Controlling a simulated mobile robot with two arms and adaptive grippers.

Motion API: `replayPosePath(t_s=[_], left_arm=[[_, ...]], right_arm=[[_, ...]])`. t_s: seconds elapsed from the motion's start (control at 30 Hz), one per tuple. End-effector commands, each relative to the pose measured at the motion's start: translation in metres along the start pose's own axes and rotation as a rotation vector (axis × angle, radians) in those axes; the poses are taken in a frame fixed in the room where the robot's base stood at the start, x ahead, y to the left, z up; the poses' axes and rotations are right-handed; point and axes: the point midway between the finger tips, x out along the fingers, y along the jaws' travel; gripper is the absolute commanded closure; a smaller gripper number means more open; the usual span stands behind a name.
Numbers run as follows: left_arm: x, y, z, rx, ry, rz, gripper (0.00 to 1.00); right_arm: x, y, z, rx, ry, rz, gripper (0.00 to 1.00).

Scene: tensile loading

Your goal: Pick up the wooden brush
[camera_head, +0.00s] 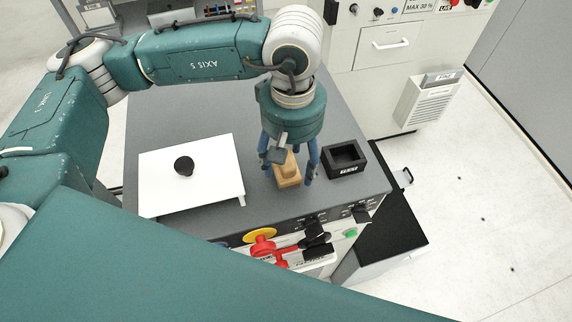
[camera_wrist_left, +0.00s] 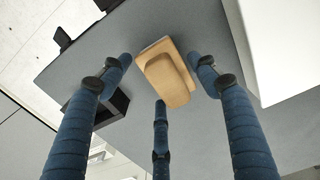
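The wooden brush (camera_head: 287,171) is a light brown block with a raised grip on top. It rests on the grey bench top, right of a white board. My left gripper (camera_head: 289,174) points down over it, with blue fingers spread around it. In the left wrist view the brush (camera_wrist_left: 167,76) lies beyond the fingertips of the left gripper (camera_wrist_left: 161,72), with gaps between them. The gripper is open and empty. I cannot tell from the head view whether a finger touches the brush. My right gripper does not show.
A black open box (camera_head: 344,159) stands close to the right of the brush. A white board (camera_head: 215,190) with a black knob (camera_head: 184,166) lies to the left. Red and yellow controls (camera_head: 262,242) are on the bench's front. Grey surface (camera_head: 190,105) behind is free.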

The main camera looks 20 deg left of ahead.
Motion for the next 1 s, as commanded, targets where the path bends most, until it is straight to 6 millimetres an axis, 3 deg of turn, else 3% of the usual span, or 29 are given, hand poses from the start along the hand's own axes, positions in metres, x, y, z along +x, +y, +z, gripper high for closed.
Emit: replayPosePath(t_s=[0.03, 0.13, 0.47, 0.63, 0.77, 1.0], left_arm=[[0.000, 0.000, 0.000, 0.000, 0.000, 0.000, 0.54], [0.000, 0.000, 0.000, 0.000, 0.000, 0.000, 0.74], [-0.002, 0.000, 0.000, 0.000, 0.001, 0.001, 0.75], [-0.013, 0.002, -0.001, -0.001, 0.002, 0.004, 0.75], [-0.034, 0.002, -0.001, 0.000, 0.004, 0.006, 0.75], [-0.101, 0.002, -0.001, 0.000, 0.005, 0.007, 0.75]], right_arm=[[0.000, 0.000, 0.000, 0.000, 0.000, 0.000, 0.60], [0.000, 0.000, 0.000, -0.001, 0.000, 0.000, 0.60], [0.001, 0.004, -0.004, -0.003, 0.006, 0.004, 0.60], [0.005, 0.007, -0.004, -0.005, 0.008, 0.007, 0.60], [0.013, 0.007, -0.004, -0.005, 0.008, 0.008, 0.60], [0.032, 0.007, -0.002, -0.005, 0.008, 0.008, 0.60]])
